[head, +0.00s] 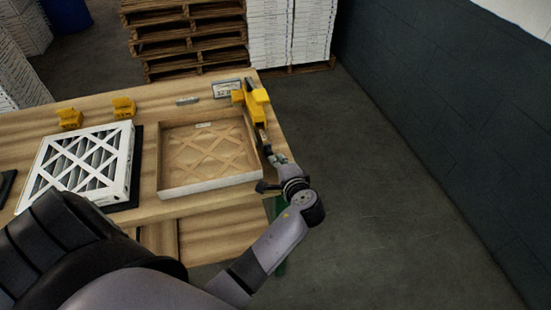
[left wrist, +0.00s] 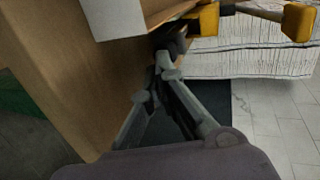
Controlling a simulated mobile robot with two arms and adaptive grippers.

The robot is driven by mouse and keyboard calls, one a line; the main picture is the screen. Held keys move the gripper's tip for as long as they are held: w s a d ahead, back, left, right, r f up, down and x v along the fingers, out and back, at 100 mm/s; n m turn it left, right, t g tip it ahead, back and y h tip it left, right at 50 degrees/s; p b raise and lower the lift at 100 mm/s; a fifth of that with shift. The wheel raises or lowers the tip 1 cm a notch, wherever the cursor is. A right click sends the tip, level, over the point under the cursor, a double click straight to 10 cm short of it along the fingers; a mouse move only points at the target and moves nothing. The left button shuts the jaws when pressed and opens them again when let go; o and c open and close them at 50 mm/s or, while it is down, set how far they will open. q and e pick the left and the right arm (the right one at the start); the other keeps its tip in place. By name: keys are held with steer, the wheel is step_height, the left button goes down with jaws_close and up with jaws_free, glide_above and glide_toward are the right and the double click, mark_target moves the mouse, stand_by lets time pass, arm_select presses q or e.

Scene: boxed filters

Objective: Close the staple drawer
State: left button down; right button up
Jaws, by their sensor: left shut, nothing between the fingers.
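A yellow stapler-like tool (head: 254,102) lies at the right edge of the wooden table, with a dark narrow part pointing toward me. In the left wrist view its yellow parts (left wrist: 206,20) show at the top, one at the end of a bar. I cannot tell how far the staple drawer is out. My left gripper (head: 274,157) is at the table's right edge, at the near end of the tool. In the left wrist view its shut, empty fingers (left wrist: 170,58) are close to the tool's dark end; contact is unclear. My right gripper is not in view.
An open cardboard box (head: 208,182) with a lattice face lies just left of the tool. A white-framed pleated filter (head: 128,165), two yellow holders (head: 124,107) and a small label sign (head: 226,88) are on the table (head: 150,205). Pallets (head: 190,40) stand behind; floor right is clear.

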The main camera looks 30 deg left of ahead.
arm_select(q)
steer(key=shift+s+d+r, duration=0.1)
steer(key=shift+d+r, duration=0.05)
steer(key=shift+d, duration=0.05)
steer(key=b, duration=0.1)
glide_toward(265, 134)
steer(key=x, duration=0.4)
steer(key=shift+w+f, duration=0.3)
steer(key=shift+a, duration=0.15)
steer(key=shift+r, duration=0.15)
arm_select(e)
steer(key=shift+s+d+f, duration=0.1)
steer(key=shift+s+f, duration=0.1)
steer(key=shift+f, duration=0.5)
